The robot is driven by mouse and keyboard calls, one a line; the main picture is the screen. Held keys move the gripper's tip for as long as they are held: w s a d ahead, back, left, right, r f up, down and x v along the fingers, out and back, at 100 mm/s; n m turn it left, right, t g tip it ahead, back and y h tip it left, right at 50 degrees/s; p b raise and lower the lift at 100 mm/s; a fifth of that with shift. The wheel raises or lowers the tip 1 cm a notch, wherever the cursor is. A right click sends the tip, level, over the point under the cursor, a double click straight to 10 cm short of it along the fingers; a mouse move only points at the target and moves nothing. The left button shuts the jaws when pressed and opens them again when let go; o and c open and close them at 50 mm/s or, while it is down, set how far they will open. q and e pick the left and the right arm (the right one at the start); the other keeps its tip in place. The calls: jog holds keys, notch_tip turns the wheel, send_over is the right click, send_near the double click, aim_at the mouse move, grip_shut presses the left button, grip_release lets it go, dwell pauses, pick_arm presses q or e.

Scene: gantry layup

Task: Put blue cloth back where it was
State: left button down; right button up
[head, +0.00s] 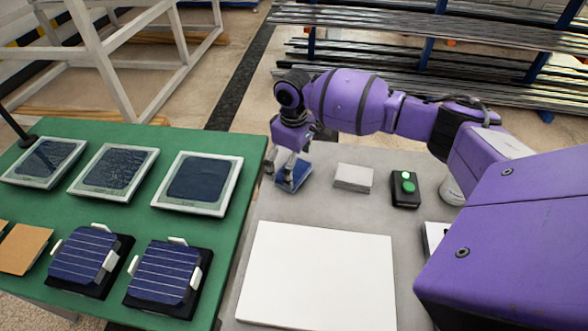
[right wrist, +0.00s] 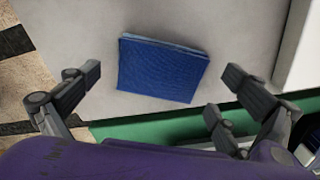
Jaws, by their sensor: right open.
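The blue cloth (head: 293,176) lies folded on the grey table, near its left edge beside the green table. In the right wrist view the cloth (right wrist: 162,70) lies flat, ahead of and between the spread fingers. My right gripper (head: 283,170) is just above and beside the cloth, pointing down. In the right wrist view my right gripper (right wrist: 165,85) is open, with nothing between its fingers. My left gripper is not in view.
A white stack (head: 353,178), a black box with a green button (head: 404,188) and a large white sheet (head: 316,277) are on the grey table. The green table (head: 150,228) holds framed panels (head: 197,184) and solar cells (head: 165,271). Metal racks (head: 430,60) stand behind.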

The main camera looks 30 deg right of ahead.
aim_at(294, 170)
notch_tip(294, 170, up, 10)
dwell(0.3)
jog(key=shift+f, duration=0.15)
